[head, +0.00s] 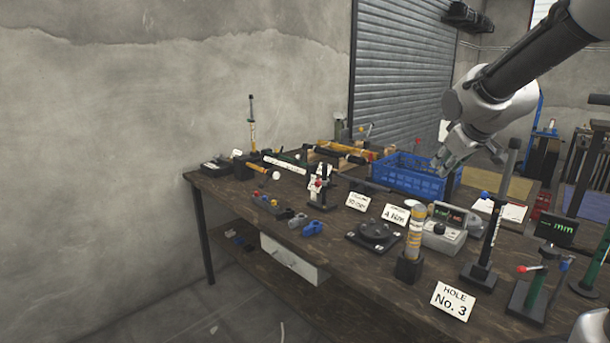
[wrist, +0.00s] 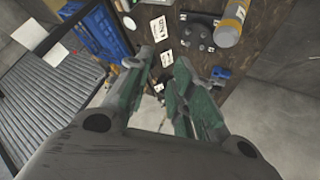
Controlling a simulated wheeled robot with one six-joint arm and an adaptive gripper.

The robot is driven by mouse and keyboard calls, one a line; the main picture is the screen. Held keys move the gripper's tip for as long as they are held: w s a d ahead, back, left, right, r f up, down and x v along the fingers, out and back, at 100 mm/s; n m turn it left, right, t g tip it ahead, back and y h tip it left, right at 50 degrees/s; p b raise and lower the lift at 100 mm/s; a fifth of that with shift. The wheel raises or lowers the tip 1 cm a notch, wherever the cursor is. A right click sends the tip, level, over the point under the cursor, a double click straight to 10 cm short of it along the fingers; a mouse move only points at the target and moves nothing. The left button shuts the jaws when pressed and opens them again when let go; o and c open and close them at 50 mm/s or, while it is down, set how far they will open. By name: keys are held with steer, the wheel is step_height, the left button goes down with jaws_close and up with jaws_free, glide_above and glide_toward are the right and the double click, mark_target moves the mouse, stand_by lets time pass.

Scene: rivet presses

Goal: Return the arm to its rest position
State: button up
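My arm (head: 520,62) reaches in from the upper right of the head view, bent at a grey joint. My gripper (head: 466,160) hangs above the workbench (head: 235,197), near the right end of the blue crate (head: 405,180). In the wrist view my gripper (wrist: 163,62) shows two fingers with green pads and a gap between them. Nothing is held in that gap. The bench lies beyond the fingertips in that view. Whether the gripper hides something behind it on the bench I cannot tell.
The bench carries several upright presses, a yellow cylinder (head: 415,232), a black round fixture (head: 374,235), a grey box with display (head: 444,230) and a "HOLE No. 3" card (head: 452,301). A shutter (head: 405,75) stands behind. Air around the gripper looks clear.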

steer(key=s+f+m+g, duration=0.1)
steer(key=s+m+g, duration=0.1)
steer(key=s, duration=1.2)
steer(key=s+d+f+m+g, duration=0.1)
steer(key=s+m+g, duration=0.1)
steer(key=s, duration=1.2)
steer(key=shift+s+d+f+m, duration=0.25)
steer(key=shift+s+f+m, duration=0.1)
steer(key=shift+m, duration=0.15)
steer(key=shift+w, duration=0.1)
